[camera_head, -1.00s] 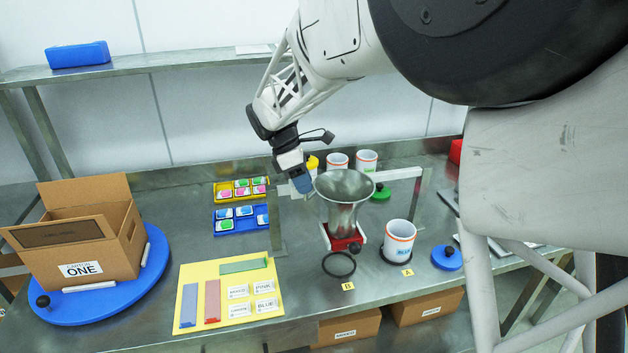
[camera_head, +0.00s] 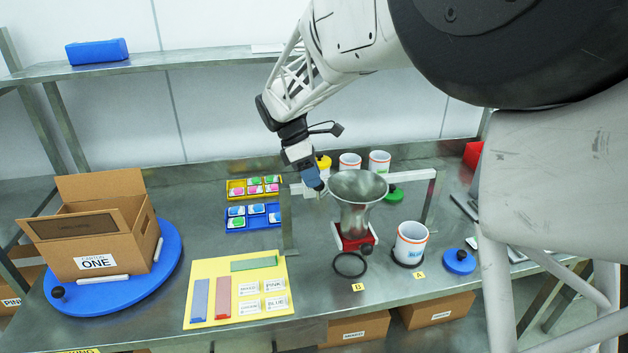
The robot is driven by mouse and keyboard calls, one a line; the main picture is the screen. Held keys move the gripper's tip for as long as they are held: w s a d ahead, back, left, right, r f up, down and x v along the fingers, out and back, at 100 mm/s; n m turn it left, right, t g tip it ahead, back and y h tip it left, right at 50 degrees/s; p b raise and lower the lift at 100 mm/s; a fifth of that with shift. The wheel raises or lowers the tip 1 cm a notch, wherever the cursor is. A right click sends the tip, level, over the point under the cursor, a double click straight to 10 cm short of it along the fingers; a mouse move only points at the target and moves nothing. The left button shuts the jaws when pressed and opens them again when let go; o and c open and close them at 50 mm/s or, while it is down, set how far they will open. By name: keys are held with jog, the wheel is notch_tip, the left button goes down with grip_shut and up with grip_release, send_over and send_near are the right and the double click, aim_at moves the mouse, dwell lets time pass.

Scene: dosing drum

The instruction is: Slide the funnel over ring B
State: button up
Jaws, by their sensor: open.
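The metal funnel (camera_head: 357,205) stands upright on a red slide base (camera_head: 354,238) on the bench, behind ring B. Ring B is a black ring (camera_head: 350,265) lying on the bench in front of the base, with a yellow B label (camera_head: 358,287) before it. Nothing stands on ring B. My gripper (camera_head: 318,190) points down at the left side of the funnel's rim. It is open and holds nothing. Whether its tips touch the rim I cannot tell.
A white cup (camera_head: 410,243) stands on ring A, right of the funnel. A metal frame (camera_head: 289,225) flanks the funnel. A blue lid (camera_head: 459,262) lies further right. A yellow mat (camera_head: 205,268) and carton ONE on a blue turntable (camera_head: 170,265) are to the left.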

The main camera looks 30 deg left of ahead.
jog(key=shift+v, duration=3)
jog(key=d+r+m+y, duration=0.25)
jog(key=d+m, duration=0.35)
jog(key=d, duration=1.2)
jog(key=d+r+m+y, duration=0.1)
jog(key=d+r+m, duration=0.3)
jog(key=d, duration=1.4)
jog(key=s+d+f+m, duration=0.1)
jog(key=s+d+m, duration=0.35)
jog(key=d, duration=0.35)
jog(key=s+d+f+m, duration=0.2)
jog(key=s+d+m, duration=0.1)
jog(key=s+d, duration=0.3)
jog(key=s+d+f+m+t, duration=0.1)
jog(key=s+d+f+m, duration=0.2)
jog(key=s+d, duration=0.3)
jog(key=s+d+f+m+y, duration=0.1)
jog(key=s+d+f+m, duration=0.2)
jog(key=s+d+m, duration=0.2)
jog(key=shift+s+d+t, duration=0.4)
jog(key=shift+s, duration=0.2)
